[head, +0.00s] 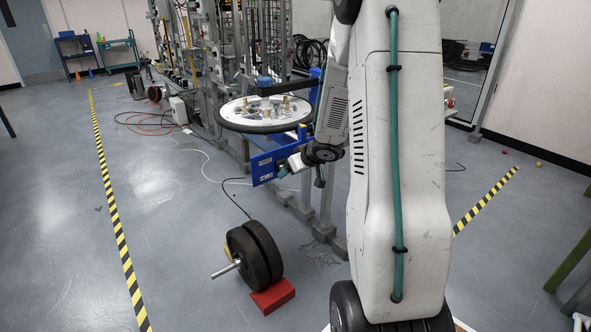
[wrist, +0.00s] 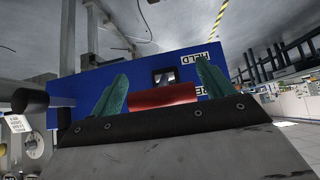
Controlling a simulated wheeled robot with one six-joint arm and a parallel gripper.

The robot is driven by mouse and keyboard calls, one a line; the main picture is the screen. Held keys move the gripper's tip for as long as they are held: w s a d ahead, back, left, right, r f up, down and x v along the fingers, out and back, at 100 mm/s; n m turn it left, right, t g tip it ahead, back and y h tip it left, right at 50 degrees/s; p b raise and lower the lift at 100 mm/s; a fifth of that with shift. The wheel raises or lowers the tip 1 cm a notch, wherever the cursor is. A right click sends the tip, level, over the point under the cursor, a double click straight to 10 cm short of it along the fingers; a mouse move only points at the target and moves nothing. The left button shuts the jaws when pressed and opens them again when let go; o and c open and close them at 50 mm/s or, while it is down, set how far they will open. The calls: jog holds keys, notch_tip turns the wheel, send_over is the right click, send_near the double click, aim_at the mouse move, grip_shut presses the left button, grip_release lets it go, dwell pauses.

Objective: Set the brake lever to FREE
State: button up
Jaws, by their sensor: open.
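A blue panel (head: 263,169) stands below the round white table, facing my arm. It carries two small white labels, which seem to read FREE above and HELD below. In the wrist view the panel (wrist: 100,85) fills the middle, with the HELD label (wrist: 193,60) upside down and another label partly hidden by a finger. A red lever handle (wrist: 165,97) lies across in front of a dark square opening (wrist: 163,77). My gripper (wrist: 161,72) is open, its green fingers on either side of the red handle. In the head view my gripper (head: 286,167) is at the panel's right edge. I cannot tell which label the lever stands at.
A round white table (head: 262,113) with a dark rim stands above the panel. Black weight discs (head: 254,254) and a red block (head: 272,297) are on the floor in front. Metal posts stand behind the panel. Cables lie on the floor; open floor is at the left.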

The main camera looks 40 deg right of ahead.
jog(key=v, duration=0.7)
jog(key=shift+s+r, duration=0.25)
jog(key=shift+r, duration=0.05)
